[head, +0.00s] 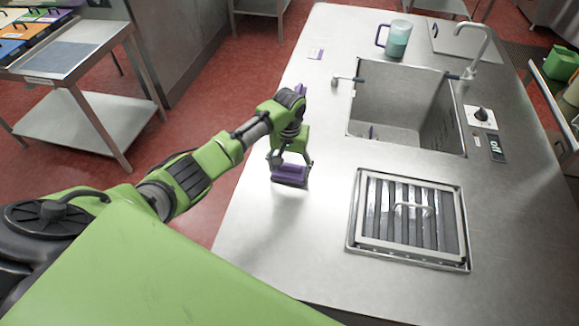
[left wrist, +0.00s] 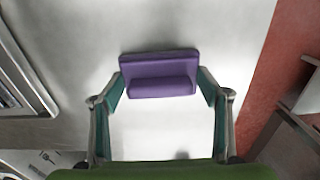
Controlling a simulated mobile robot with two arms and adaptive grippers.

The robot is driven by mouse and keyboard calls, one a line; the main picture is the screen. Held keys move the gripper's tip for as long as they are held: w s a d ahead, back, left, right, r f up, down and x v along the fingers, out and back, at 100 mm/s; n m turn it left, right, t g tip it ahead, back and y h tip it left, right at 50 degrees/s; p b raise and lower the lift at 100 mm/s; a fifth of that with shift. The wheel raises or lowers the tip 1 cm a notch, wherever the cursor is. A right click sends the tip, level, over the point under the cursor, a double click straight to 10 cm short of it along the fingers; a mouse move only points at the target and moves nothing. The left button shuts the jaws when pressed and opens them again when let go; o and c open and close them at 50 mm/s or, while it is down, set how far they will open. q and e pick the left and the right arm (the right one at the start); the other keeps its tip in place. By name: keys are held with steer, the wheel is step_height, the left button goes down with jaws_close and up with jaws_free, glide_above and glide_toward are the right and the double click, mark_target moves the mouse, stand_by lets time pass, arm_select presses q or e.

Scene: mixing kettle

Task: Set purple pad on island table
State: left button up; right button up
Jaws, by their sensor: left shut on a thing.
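The purple pad (head: 289,176) is a small block with a raised grip, low over or on the steel island table (head: 262,230), near its left edge. I cannot tell whether it touches the surface. My left gripper (head: 291,160) points down and is shut on the pad. In the left wrist view the pad (left wrist: 158,68) lies between the two fingertips of the gripper (left wrist: 160,84), with bare steel around it. My right gripper is not in view.
A sink (head: 395,107) and a slatted drain cover (head: 408,219) lie right of the pad. A measuring jug (head: 397,40) stands at the back, near a small label (head: 316,53). The steel in front of the pad is clear.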

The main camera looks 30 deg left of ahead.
mark_target(290, 165)
arm_select(q)
steer(key=o, duration=1)
steer(key=shift+f, duration=0.1)
step_height(290, 165, up, 12)
steer(key=shift+r+b, duration=0.2)
steer(key=shift+b, duration=0.45)
